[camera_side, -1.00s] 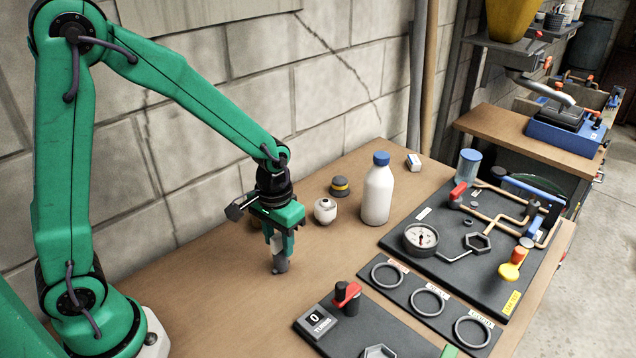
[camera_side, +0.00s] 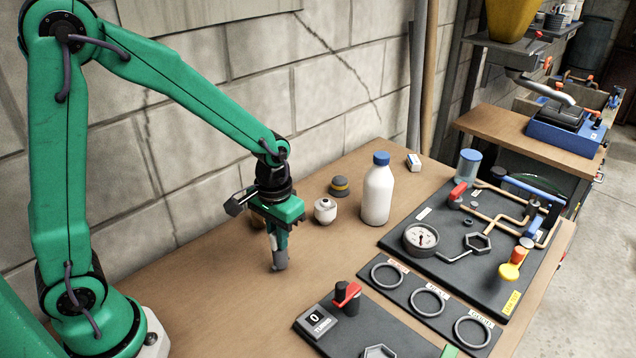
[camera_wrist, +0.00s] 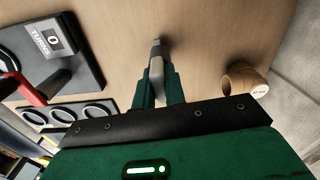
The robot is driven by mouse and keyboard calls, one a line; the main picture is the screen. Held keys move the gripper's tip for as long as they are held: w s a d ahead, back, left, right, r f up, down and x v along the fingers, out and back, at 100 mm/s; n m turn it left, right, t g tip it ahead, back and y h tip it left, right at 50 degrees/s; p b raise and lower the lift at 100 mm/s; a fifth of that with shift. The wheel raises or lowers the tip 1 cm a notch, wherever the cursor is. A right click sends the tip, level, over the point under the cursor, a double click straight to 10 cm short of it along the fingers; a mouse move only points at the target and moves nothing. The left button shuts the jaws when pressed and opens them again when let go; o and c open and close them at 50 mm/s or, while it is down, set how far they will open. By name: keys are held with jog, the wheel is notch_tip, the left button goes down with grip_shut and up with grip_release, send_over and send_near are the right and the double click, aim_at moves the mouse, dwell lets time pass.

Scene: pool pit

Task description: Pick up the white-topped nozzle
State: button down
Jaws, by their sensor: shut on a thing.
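The nozzle (camera_side: 280,265) stands roughly upright on the wooden bench below my gripper (camera_side: 279,250), its dark grey lower end showing in the side view. My gripper is shut on the nozzle, one finger on each side, pointing down. In the wrist view the slim grey nozzle (camera_wrist: 156,65) shows between the two green fingertips (camera_wrist: 157,85). Its top is mostly hidden by the fingers, so I cannot see the white clearly. The lower end looks in contact with the bench or very close to it.
A white pot (camera_side: 325,211), a yellow-banded dark knob (camera_side: 339,187) and a blue-capped bottle (camera_side: 377,195) stand behind to the right. A wooden cylinder (camera_wrist: 240,82) is near the fingers. The counter panel (camera_side: 350,325) lies at front right. The bench left of it is bare.

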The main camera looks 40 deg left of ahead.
jog(key=r, duration=0.3)
jog(key=shift+s+d+r, duration=0.1)
jog(key=shift+d+r, duration=0.1)
jog(key=s+d+r, duration=0.6)
jog(key=d, duration=0.3)
jog(key=shift+s+r, duration=0.3)
jog(key=shift+s, duration=0.1)
